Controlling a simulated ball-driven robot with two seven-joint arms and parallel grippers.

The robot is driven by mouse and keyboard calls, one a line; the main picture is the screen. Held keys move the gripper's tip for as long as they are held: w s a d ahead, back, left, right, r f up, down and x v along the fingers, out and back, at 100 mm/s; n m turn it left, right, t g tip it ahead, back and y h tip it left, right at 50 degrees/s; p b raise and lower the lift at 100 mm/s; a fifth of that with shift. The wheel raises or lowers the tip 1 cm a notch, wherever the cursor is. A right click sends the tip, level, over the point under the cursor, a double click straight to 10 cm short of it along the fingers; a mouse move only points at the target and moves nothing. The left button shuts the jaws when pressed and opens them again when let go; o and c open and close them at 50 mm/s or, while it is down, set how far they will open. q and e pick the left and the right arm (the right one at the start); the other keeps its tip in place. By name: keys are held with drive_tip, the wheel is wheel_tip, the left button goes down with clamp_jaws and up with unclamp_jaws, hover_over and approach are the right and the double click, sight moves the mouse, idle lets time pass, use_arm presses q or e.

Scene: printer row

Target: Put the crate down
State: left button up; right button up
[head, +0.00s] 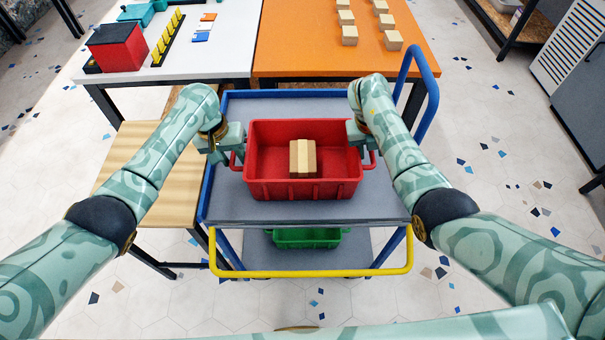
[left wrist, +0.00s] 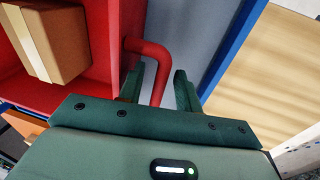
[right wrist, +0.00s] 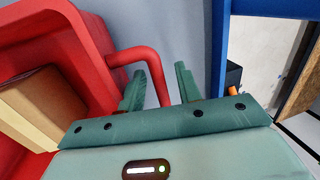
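The red crate (head: 305,189) sits level on the grey top deck of the blue cart (head: 385,207). A tan box (head: 302,158) lies inside it. My left gripper (head: 236,158) is at the crate's left handle; in the left wrist view its fingers stand apart with the red handle (left wrist: 161,72) between them. My right gripper (head: 364,150) is at the right handle; in the right wrist view its fingers stand apart around the red handle (right wrist: 152,66). Visible gaps show between fingers and handles. The crate's underside is hidden.
A green crate (head: 306,243) is on the cart's lower shelf. The cart has a yellow bar (head: 310,271) in front and a blue handle (head: 430,100) at right. A wooden table (head: 150,160) stands left. White (head: 215,60) and orange (head: 300,55) tables stand behind.

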drive_tip(key=shift+r, duration=0.1)
drive_tip(key=shift+a+r, duration=0.1)
drive_tip(key=shift+r, duration=0.25)
use_arm(q)
wheel_tip(320, 180, up, 12)
drive_tip(key=a, duration=0.2)
drive_tip(key=shift+s, duration=0.15)
use_arm(e)
drive_tip(key=v, duration=1.1)
use_arm(q)
drive_tip(key=shift+f, duration=0.1)
